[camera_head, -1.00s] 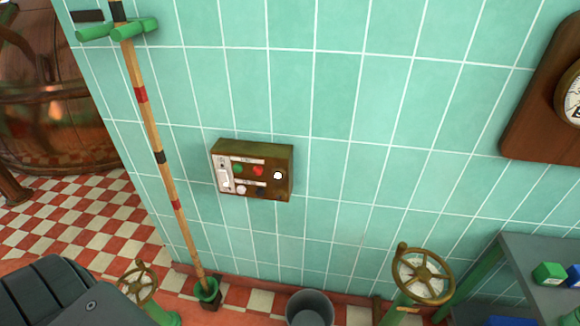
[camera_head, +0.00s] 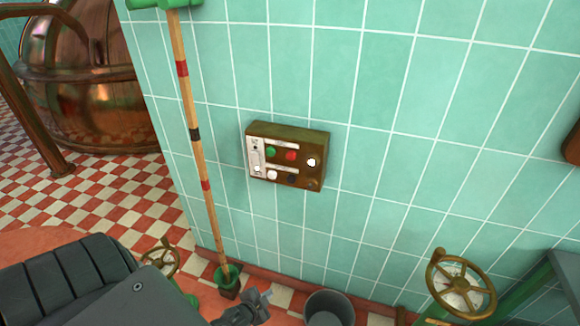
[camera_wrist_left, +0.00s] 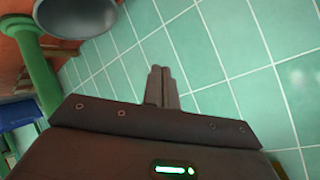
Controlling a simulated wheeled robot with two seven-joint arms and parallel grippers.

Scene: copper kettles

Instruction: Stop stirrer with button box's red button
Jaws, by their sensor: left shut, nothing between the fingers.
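The button box (camera_head: 316,178) is a brown box on the teal tiled wall, in the middle of the head view. Its red button (camera_head: 291,155) sits right of a green button (camera_head: 271,152), with a white knob (camera_head: 311,162) further right. My left gripper (camera_head: 262,297) is low in the head view, below the box and well apart from it. In the left wrist view its fingers (camera_wrist_left: 161,72) are together and empty, in front of tiles. The box does not show in that view. The stirrer cannot be made out. My right gripper is out of view.
A wooden pole (camera_head: 196,140) stands in a green holder (camera_head: 229,280) left of the box. A grey bucket (camera_head: 329,310) stands below it; a brass handwheel (camera_head: 461,285) is at lower right. A copper kettle (camera_head: 85,80) stands at far left. The wall around the box is clear.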

